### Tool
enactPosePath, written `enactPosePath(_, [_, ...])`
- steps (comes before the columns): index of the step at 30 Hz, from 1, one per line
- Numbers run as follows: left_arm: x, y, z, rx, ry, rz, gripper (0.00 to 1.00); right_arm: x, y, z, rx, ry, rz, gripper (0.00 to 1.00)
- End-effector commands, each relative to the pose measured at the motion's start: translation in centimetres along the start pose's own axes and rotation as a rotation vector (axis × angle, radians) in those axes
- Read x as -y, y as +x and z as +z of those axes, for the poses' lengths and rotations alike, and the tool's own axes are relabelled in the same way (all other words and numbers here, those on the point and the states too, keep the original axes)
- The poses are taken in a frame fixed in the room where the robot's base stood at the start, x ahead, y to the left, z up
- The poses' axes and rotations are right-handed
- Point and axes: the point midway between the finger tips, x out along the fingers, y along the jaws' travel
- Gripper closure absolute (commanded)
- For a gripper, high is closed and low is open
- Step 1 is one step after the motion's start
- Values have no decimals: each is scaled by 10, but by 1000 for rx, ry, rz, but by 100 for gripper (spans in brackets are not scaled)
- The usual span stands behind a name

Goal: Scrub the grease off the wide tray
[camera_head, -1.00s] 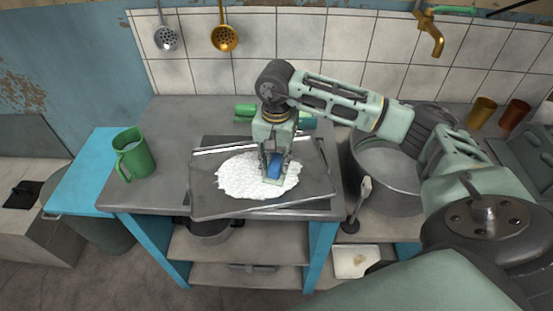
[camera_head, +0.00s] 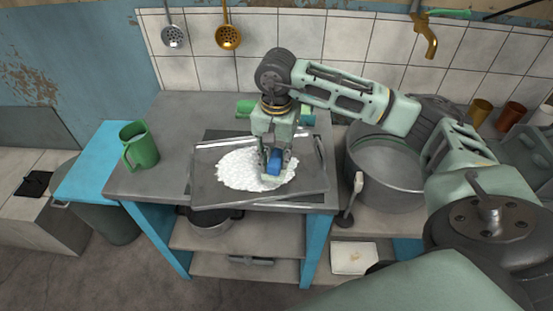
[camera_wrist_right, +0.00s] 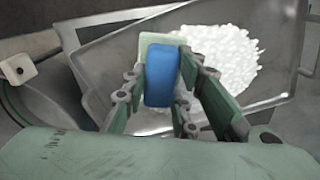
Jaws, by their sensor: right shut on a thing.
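The wide tray (camera_head: 215,190) is a grey metal tray on the counter, with a large white foamy or greasy patch (camera_head: 235,170) across its middle. My right gripper (camera_head: 274,165) is over the right part of the patch, pointing down, shut on a blue-handled scrubber (camera_head: 274,160). In the right wrist view the scrubber's blue handle (camera_wrist_right: 160,78) is between the fingers, and its pale green pad (camera_wrist_right: 150,40) shows beyond it at the patch's edge. Whether the pad presses on the tray is hard to tell. My left gripper is not in view.
A green mug (camera_head: 139,147) stands on the counter left of the tray. A large metal pot (camera_head: 388,175) is to the right. Green items (camera_head: 245,107) lie behind the tray. Ladles (camera_head: 228,37) hang on the tiled wall.

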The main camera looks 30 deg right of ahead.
Motion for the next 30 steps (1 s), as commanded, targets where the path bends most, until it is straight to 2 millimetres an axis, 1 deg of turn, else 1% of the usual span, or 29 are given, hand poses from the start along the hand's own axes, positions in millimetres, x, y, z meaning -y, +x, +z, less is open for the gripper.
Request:
enactPosePath(1, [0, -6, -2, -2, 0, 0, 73, 0, -8, 0, -1, 1, -1, 99])
enactPosePath(6, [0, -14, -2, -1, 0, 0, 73, -1, -23, 2, 0, 6, 0, 99])
enactPosePath(12, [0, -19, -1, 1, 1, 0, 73, -1, -33, 3, 0, 11, 0, 99])
enactPosePath(30, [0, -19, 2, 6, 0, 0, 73, -1, -34, 3, 0, 12, 0, 99])
